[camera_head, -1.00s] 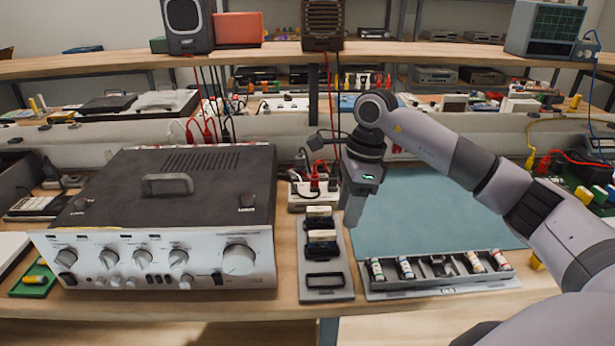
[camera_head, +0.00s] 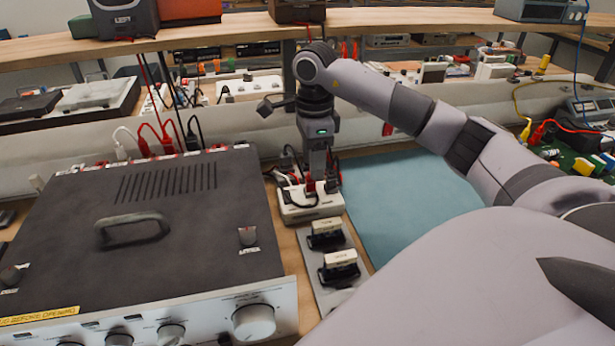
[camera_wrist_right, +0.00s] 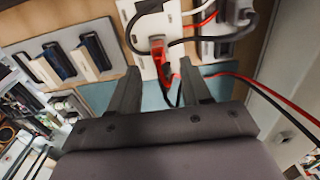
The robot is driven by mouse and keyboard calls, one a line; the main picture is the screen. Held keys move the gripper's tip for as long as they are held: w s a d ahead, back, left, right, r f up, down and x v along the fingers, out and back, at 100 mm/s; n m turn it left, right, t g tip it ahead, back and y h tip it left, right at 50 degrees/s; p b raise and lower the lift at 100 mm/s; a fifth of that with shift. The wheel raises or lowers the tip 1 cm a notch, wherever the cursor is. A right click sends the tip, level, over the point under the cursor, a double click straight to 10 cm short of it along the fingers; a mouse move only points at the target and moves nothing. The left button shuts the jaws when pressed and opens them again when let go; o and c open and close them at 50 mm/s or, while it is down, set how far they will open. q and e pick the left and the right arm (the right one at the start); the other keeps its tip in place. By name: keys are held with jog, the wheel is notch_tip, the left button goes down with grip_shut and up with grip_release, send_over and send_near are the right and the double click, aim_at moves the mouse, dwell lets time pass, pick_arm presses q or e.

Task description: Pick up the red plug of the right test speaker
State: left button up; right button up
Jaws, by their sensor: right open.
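My right gripper (camera_head: 320,180) points down over a white terminal box (camera_head: 312,207) behind the grey tray. A red plug (camera_head: 309,185) stands in that box by the fingertips. In the right wrist view the fingers (camera_wrist_right: 168,78) are apart, and a red plug (camera_wrist_right: 160,58) lies just ahead of the gap between them, seated in the white box (camera_wrist_right: 147,22). Black and red cables run close to the fingers. I cannot tell whether a finger touches the plug. The right speaker (camera_head: 298,11) on the shelf is cut off by the top edge. My left gripper is not in view.
A large amplifier (camera_head: 150,215) fills the left, with red, white and black plugs at its back edge. A grey tray (camera_head: 318,283) with two black-and-white parts lies in front of the box. A clear teal mat (camera_head: 410,200) lies to the right.

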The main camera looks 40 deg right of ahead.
aim_at(310, 185)
jog(key=shift+w+a+f, duration=0.1)
jog(key=shift+a+f, duration=0.05)
jog(key=shift+f, duration=1.05)
jog(key=shift+a+f, duration=0.1)
jog(key=shift+f, duration=1.05)
grip_shut()
